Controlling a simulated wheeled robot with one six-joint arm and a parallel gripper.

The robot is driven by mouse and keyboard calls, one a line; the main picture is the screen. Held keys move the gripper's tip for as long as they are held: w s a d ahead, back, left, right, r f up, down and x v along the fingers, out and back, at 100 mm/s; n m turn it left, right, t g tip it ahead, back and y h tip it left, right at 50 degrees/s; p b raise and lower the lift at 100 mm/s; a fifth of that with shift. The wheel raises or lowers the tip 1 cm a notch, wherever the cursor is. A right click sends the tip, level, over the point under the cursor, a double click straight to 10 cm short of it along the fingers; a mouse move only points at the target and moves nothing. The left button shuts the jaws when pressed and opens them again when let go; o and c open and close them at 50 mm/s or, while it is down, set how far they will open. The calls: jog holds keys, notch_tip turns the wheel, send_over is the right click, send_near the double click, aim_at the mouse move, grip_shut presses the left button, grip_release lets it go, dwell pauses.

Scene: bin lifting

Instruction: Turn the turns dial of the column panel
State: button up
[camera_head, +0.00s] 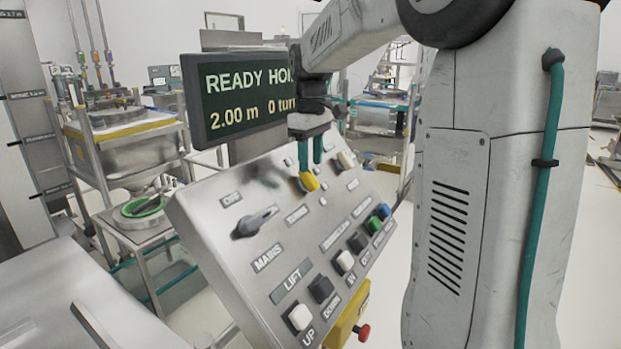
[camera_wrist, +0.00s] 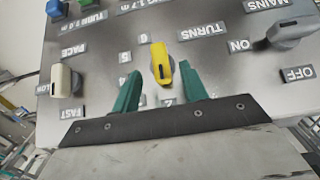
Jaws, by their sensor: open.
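The turns dial is a yellow knob with a dark line on it, on the sloped grey column panel (camera_head: 215,208). It shows in the head view (camera_head: 309,182) below my gripper and in the wrist view (camera_wrist: 162,62) near the top middle. The "TURNS" label (camera_wrist: 200,31) is beside it, with numbers around the dial. My gripper (camera_head: 310,168), with two green fingers, is open. In the wrist view the fingers (camera_wrist: 160,80) stand on either side of the dial's near end, with gaps. Whether they touch the dial, I cannot tell. The display (camera_head: 245,95) reads "READY", "2.00 m" and "0 turn", partly hidden by my arm.
The mains switch (camera_head: 254,222) is left of the dial in the head view. A pale pace switch (camera_wrist: 62,82) is on its other side. Lift buttons (camera_head: 300,317) and several other buttons line the lower panel. A red knob on a yellow box (camera_head: 347,318) hangs beneath.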

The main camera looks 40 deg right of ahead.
aim_at(311, 174)
notch_tip(311, 174, down, 5)
jog(key=shift+f, duration=0.2)
jog(key=c, duration=0.7)
